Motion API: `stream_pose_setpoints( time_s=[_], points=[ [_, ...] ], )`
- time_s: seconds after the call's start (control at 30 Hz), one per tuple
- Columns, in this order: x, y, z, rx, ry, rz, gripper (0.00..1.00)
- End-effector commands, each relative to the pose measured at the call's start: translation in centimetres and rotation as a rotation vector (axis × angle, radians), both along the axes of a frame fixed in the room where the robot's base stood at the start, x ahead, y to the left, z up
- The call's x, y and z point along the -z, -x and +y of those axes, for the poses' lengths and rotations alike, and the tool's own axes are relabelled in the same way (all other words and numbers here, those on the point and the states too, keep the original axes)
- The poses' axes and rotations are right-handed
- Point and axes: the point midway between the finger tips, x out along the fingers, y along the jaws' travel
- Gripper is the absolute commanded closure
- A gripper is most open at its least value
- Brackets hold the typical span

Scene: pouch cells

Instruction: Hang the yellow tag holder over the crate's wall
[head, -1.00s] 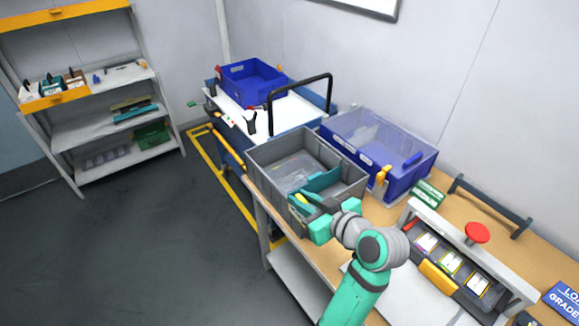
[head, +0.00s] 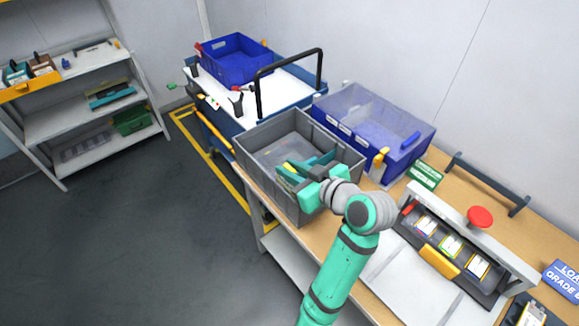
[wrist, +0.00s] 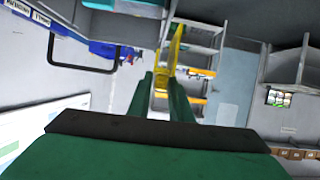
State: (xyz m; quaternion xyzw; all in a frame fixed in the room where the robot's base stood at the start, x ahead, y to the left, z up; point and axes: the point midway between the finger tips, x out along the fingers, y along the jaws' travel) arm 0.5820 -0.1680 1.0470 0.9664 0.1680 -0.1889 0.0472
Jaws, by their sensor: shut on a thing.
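The grey crate (head: 262,183) stands on the bench, left of my arm. My gripper (head: 287,176) is over the crate's near right part, its green body beside the near wall. It is shut on the yellow tag holder (head: 289,167), of which only a small yellow bit shows in the head view. In the wrist view the yellow tag holder (wrist: 175,48) sticks out beyond the green fingertips of my gripper (wrist: 168,80). I cannot tell whether the holder touches the crate's wall. A teal piece (head: 320,160) shows inside the crate, partly behind my gripper.
A blue bin (head: 395,170) with a yellow clip (head: 380,157) stands right behind the crate. A trolley (head: 290,85) with a black handle carries another blue bin (head: 235,60). A fixture with a red knob (head: 480,216) is at right. Open floor lies left.

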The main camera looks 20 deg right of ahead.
Motion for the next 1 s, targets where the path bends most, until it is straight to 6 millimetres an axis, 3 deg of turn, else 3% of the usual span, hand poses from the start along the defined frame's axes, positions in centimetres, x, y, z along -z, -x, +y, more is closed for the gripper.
stream_pose_setpoints(
  time_s=[0.6, 1.0],
  points=[
    [4.9, 0.0, 0.0, 0.001, -0.002, 0.003, 1.00],
    [5.5, 0.0, -0.1, 0.002, -0.001, 0.000, 1.00]
  ],
)
